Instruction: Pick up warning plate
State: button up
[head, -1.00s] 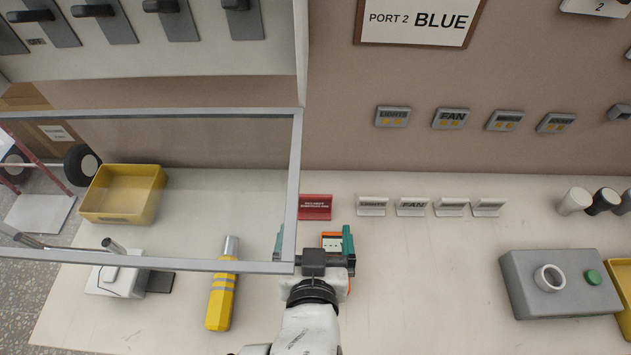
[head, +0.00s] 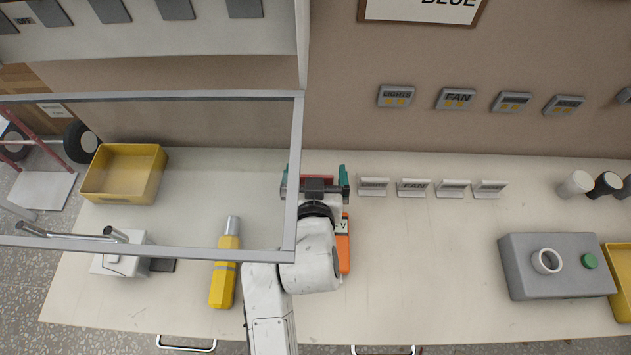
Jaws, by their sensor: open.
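The warning plate (head: 322,181) is the small red plate at the left end of the row of small plates on the table. Only a strip of red shows; my gripper covers most of it. My gripper (head: 315,179) is open, with a teal finger on either side of the red plate. I cannot tell whether the fingers touch it or how far above the table they are.
White plates, including a fan plate (head: 413,187), stand just right of my gripper. An orange device (head: 343,250) is partly hidden by my arm. A yellow tool (head: 224,275), a yellow bin (head: 123,174) and a clear, grey-framed panel (head: 295,225) are left. A grey button box (head: 556,264) is right.

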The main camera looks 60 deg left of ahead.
jog(key=shift+w+a+f, duration=0.25)
jog(key=shift+w+a, duration=0.05)
jog(key=shift+a, duration=0.2)
jog(key=shift+c, duration=0.2)
jog(key=c, duration=0.9)
